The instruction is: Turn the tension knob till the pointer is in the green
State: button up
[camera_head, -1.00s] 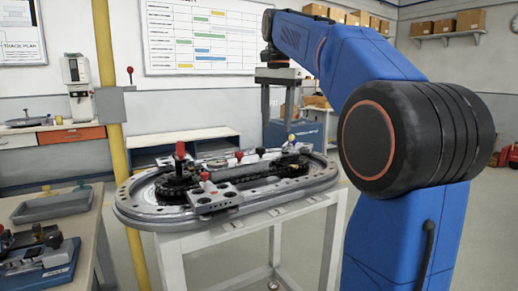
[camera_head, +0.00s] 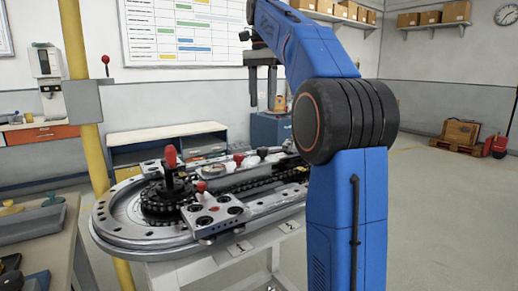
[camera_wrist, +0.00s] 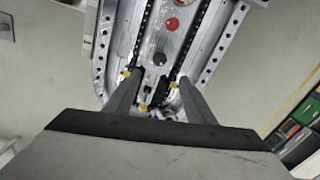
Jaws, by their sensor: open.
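The ring track (camera_head: 113,224) lies on a white stand. On its long grey centre housing (camera_head: 225,178) are a small red knob (camera_head: 238,158) and a black knob (camera_head: 262,152). The wrist view shows a red knob (camera_wrist: 172,24) and a black knob (camera_wrist: 159,58) in line. I cannot tell which knob sets the tension. No pointer or green zone is readable. My gripper (camera_head: 263,107) points down, open and empty, above the far right part of the track. In the wrist view its fingers (camera_wrist: 160,82) are spread apart above the track's end, clear of both knobs.
A tall red-topped lever (camera_head: 170,158) stands at the track's left. A plate with a red knob (camera_head: 215,212) sits at the front. A yellow post (camera_head: 77,50) and a side bench (camera_head: 62,235) are at left.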

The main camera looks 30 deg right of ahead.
aim_at(262, 149)
notch_tip(262, 149, down, 17)
jog(key=shift+r, duration=0.15)
dwell(0.5)
jog(key=c, duration=1.1)
